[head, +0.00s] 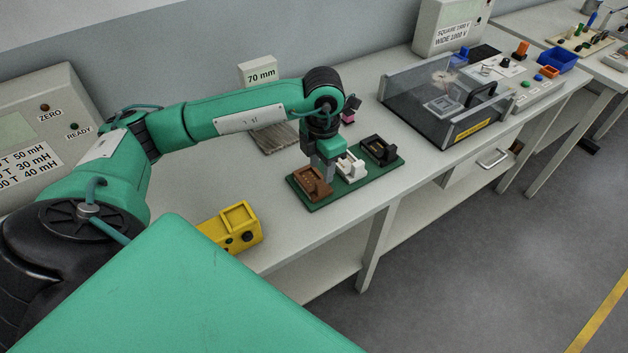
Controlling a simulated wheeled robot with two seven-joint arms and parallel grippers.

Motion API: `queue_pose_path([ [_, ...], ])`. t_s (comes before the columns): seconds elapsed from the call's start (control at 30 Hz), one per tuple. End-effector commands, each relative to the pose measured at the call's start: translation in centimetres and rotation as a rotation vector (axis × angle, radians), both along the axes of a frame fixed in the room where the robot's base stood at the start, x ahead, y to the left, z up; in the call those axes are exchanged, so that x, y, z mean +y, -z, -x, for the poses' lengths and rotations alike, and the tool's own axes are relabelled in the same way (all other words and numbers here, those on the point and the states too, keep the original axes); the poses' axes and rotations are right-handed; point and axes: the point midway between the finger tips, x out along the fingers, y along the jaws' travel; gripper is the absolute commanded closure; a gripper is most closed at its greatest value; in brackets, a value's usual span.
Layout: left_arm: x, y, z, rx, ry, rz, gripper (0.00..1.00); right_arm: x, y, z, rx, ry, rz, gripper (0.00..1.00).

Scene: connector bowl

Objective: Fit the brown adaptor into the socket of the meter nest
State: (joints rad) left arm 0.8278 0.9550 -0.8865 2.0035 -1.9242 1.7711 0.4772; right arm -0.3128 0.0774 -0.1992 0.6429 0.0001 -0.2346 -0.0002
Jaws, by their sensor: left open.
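The brown adaptor (308,187) sits at the near left end of a green board (325,203). A white adaptor (350,168) and a black adaptor (379,150) stand beside it on the same board. My left gripper (321,172) is open and points down at the brown adaptor's back edge; I cannot tell if it touches. The fingers partly cover the adaptor. A clear-covered case (440,98) with a pale square fitting inside stands farther right; I cannot tell whether this is the meter nest. My right gripper is out of view.
A yellow block (234,226) lies at the bench's front edge, left of the board. A "70 mm" sign (259,73) and a grey slatted pad (275,138) are behind my left arm. A blue bin (557,61) stands far right. Bench between board and case is narrow.

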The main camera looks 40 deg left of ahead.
Motion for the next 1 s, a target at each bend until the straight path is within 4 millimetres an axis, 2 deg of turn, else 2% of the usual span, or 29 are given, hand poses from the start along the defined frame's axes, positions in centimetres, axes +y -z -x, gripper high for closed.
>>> queue_pose_path([
  [0.17,-0.1,1.3,0.1,0.004,0.0,-0.001,0.58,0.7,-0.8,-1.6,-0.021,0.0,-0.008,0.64],
  [0.4,-0.3,4.8,0.1,0.003,-0.001,0.001,0.58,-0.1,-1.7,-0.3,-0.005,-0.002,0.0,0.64],
  [0.7,-0.3,5.5,0.0,-0.001,0.001,0.001,0.58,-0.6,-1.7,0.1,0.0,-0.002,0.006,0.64],
  [0.77,-0.3,5.5,0.0,-0.001,0.001,0.001,0.68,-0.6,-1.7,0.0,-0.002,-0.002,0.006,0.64],
  [0.9,-0.2,5.5,0.0,-0.001,0.001,0.001,0.95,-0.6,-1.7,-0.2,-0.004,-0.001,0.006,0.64],
  [0.93,-0.2,5.5,0.0,-0.001,0.001,0.001,1.0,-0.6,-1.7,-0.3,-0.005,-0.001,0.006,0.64],
  [1.0,-0.2,5.4,0.0,-0.002,0.001,0.001,1.0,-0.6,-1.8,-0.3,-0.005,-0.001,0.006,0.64],
])
